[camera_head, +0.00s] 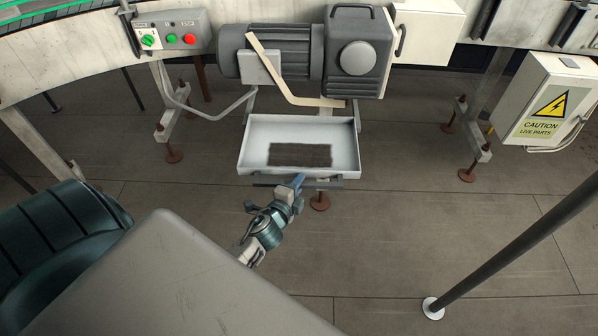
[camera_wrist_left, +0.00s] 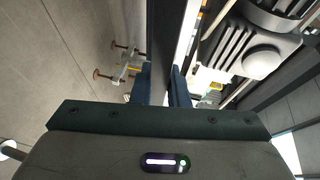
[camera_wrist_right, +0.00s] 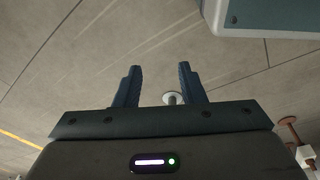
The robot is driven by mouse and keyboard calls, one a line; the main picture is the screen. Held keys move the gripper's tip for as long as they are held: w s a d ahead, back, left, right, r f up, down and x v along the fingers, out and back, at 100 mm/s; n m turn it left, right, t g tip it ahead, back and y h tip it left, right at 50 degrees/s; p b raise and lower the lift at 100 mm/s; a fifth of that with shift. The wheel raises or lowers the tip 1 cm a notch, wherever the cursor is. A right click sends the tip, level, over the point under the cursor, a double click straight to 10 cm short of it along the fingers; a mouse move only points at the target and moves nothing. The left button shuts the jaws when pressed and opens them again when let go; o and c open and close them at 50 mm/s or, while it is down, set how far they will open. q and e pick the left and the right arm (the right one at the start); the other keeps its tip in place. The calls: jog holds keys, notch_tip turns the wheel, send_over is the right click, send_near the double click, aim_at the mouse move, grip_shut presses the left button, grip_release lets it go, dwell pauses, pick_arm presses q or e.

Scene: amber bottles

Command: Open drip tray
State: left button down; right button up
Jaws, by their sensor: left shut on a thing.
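The drip tray (camera_head: 257,130) is a shallow white pan with a dark patch (camera_head: 300,155) on its floor. It sticks out below the grey motor and gearbox, with its inside open to view. A dark handle bar (camera_head: 328,183) runs along its front edge. My left gripper (camera_head: 297,184) is at the middle of that front edge. In the left wrist view my left gripper (camera_wrist_left: 162,88) is shut on the dark bar (camera_wrist_left: 162,45), which passes between its fingers. My right gripper (camera_wrist_right: 160,84) shows only in the right wrist view, open and empty above the floor.
The motor and gearbox (camera_head: 355,57) stand behind the tray, with a bent beige strip (camera_head: 275,75) in front. A button box (camera_head: 172,32) is at upper left. A caution-marked cabinet (camera_head: 545,105) and a dark pole (camera_head: 515,245) are at right. Floor right of the tray is clear.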

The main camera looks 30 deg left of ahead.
pick_arm(q)
jog(key=shift+s+d, duration=0.4)
jog(key=shift+s, duration=0.25)
jog(key=shift+s+d, duration=0.35)
jog(key=shift+s, duration=0.25)
pick_arm(e)
jog(key=shift+w+a+r, duration=0.1)
jog(key=shift+w+r, duration=0.25)
jog(key=shift+r, duration=0.25)
pick_arm(q)
jog(key=c, duration=1.7)
grip_release()
